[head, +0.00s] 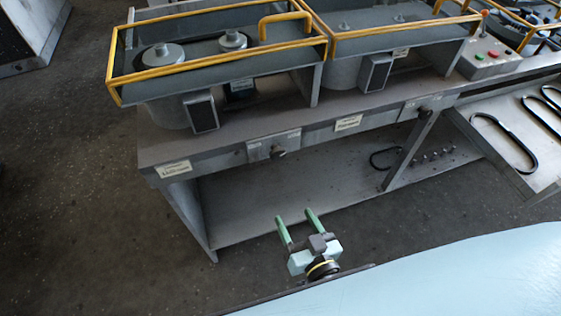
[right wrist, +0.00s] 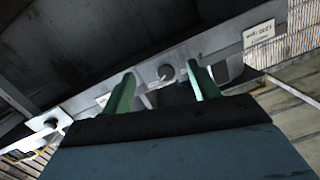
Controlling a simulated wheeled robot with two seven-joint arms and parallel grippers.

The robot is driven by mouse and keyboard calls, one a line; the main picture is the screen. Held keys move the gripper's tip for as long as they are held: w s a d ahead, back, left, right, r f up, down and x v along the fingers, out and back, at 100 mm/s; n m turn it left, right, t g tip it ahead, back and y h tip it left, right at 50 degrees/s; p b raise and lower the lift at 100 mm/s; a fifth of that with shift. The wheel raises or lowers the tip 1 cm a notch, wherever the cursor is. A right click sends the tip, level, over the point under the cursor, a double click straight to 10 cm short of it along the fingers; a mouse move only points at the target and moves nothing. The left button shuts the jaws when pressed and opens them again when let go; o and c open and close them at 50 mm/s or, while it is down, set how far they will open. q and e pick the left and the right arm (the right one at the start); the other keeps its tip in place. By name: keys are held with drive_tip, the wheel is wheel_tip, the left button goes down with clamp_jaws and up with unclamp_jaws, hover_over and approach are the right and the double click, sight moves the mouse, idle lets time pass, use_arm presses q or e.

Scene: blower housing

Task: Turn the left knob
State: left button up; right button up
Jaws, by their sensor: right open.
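The left knob (head: 278,152) is a small dark round knob on a light plate on the bench's front rail. The right knob (head: 424,108) sits on a similar plate farther right. My right gripper (head: 295,216) has two green fingers, spread apart and empty, in front of and below the left knob in the head view. In the right wrist view, the left knob (right wrist: 165,72) appears between the fingertips of the right gripper (right wrist: 161,70), with no visible contact. The right knob (right wrist: 50,123) shows at the left there. My left gripper is out of view.
The grey bench (head: 225,150) carries housings with yellow rails (head: 220,70) above the knobs. Below is a lower shelf (head: 260,205) with a black belt (head: 385,158) and small parts. A table (head: 500,145) with black loops stands at the right. The floor in front of the bench is clear.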

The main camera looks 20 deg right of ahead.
drive_tip(key=m+t+h, duration=0.1)
approach(279, 157)
drive_tip(key=w, duration=0.3)
drive_tip(key=w+b, duration=0.1)
drive_tip(key=w, duration=0.3)
drive_tip(key=shift+w+a, duration=0.15)
drive_tip(key=shift+a, duration=0.1)
drive_tip(key=shift+w, duration=0.55)
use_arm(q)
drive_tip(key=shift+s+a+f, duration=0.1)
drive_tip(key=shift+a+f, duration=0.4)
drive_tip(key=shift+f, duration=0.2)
use_arm(e)
drive_tip(key=shift+f, duration=0.1)
drive_tip(key=c, duration=1)
drive_tip(key=shift+o, duration=0.2)
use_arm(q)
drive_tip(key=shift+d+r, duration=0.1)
use_arm(e)
drive_tip(key=shift+m, duration=0.3)
